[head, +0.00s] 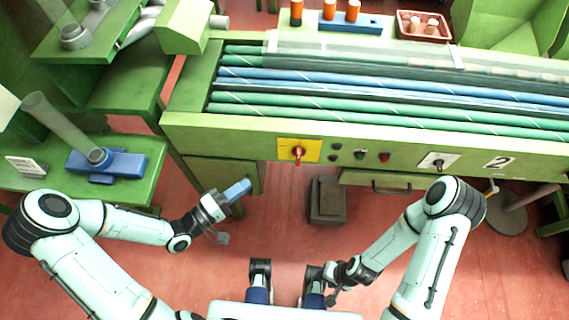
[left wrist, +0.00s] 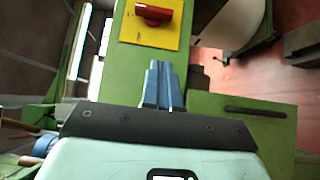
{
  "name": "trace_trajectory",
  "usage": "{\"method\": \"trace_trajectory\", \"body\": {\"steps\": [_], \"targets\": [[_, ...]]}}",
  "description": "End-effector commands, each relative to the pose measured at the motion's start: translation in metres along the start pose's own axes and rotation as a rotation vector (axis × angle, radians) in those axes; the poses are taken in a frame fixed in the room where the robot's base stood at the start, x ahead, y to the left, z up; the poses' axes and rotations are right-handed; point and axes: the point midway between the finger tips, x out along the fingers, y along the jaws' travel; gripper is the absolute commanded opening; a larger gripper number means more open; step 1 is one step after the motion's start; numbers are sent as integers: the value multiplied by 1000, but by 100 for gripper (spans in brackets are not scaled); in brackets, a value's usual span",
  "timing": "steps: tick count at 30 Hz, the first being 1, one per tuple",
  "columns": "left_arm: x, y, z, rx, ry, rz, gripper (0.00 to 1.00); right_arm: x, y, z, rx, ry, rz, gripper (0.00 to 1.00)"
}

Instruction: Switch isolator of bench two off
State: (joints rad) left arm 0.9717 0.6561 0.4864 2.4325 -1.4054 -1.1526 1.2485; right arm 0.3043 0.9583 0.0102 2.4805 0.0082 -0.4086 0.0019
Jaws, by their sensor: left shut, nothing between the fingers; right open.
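The isolator is a red rotary handle (head: 298,152) on a yellow plate (head: 284,146), set in the front face of the green bench marked 2 (head: 497,163). The red handle (left wrist: 152,13) also shows at the top of the left wrist view, on its yellow plate (left wrist: 150,36). My left gripper (head: 246,184) has its blue fingers shut and empty, below and left of the plate, apart from it. The fingers (left wrist: 161,72) point toward the plate in the left wrist view. My right gripper (head: 331,297) is low in front of my base, far from the handle; its fingers are small here.
Green and red buttons (head: 360,155) and a black rotary switch (head: 438,163) sit right of the isolator. A drawer (head: 390,183) and a dark pedal box (head: 327,200) are below. A side bench with a blue fixture (head: 125,163) stands left. Red floor lies open between.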

Motion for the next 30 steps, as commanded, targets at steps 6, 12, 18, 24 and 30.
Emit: {"method": "trace_trajectory", "body": {"steps": [6, 12, 18, 24, 30], "targets": [[10, 0, 0, 0, -2, 1, 0, 1, 0, 0, 0, 0, 0, 43], [46, -1, 1, 0, -4, 3, 0, 4, 1, -2, 0, 5, -1, 43], [90, -1, 1, 0, -4, 1, 0, 6, 1, -3, -1, 9, -2, 43], [117, -1, 17, -2, -5, -1, 0, 7, 1, -4, -1, 12, -3, 43], [127, -1, 27, -1, -1, -1, 0, 8, 1, -5, -1, 13, -3, 43]]}}
